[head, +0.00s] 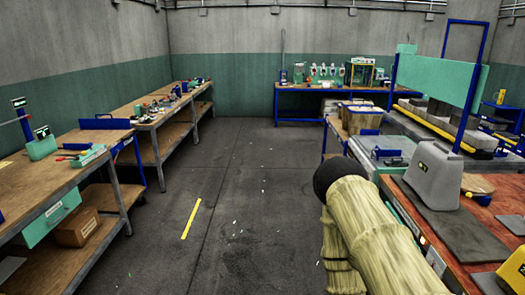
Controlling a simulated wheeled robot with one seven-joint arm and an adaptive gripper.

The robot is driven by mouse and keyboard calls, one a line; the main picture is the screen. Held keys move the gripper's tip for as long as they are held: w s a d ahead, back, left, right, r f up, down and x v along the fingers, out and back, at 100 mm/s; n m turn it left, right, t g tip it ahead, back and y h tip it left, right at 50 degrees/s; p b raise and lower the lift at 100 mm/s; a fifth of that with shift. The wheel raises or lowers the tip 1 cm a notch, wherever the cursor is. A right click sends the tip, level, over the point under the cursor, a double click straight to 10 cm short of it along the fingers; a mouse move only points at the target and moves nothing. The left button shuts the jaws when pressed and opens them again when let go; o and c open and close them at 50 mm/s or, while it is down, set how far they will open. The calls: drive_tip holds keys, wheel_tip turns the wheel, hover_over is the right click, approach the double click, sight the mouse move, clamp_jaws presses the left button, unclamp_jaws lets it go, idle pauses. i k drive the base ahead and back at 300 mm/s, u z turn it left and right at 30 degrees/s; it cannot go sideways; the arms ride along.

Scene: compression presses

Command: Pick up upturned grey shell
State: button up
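A grey shell-like housing (434,176) with a small yellow label near its top stands on the red-topped bench at the right. It is wider at the base than at the top. I cannot tell whether it is the upturned shell. My arm, in a pale yellow cover with a black rounded part, rises from the bottom right, left of the housing. My gripper is not visible, so its distance from the housing does not show.
Wooden workbenches (60,180) line the left. A blue bench (325,88) stands at the back. The middle floor (235,190) is open.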

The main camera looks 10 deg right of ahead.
sight(434, 172)
drive_tip(key=u, duration=0.15)
drive_tip(key=i, duration=1.65)
drive_tip(key=z, duration=0.7)
drive_tip(key=i, duration=1.25)
drive_tip(key=z, duration=1)
